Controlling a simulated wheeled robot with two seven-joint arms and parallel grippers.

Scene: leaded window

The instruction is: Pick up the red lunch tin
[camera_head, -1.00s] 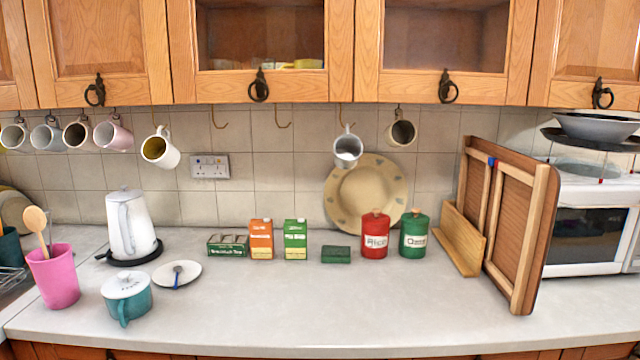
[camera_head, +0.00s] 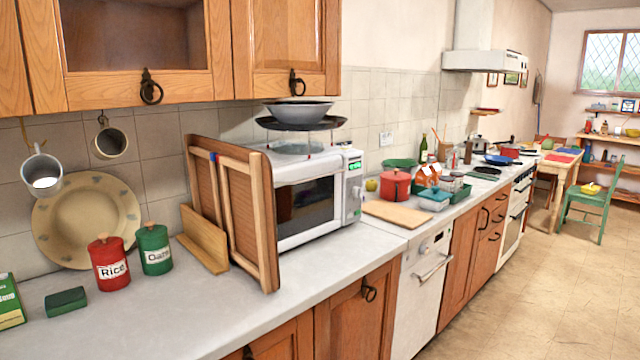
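I cannot make out a thing that is surely the red lunch tin. A red canister labelled Rice (camera_head: 109,264) with a wooden knob stands upright on the near counter. A red lidded pot (camera_head: 395,187) stands farther along the counter, right of the microwave. Another small red thing (camera_head: 506,151) is near the far end of the counter, too small to tell. Neither of my grippers shows in the view.
A green canister (camera_head: 154,250) stands beside the rice one. A leaning wooden frame (camera_head: 249,214) and a microwave (camera_head: 314,194) occupy the counter. Far off are a table (camera_head: 558,158), a green chair (camera_head: 588,203) and shelves (camera_head: 613,169). The tiled floor (camera_head: 515,290) at right is clear.

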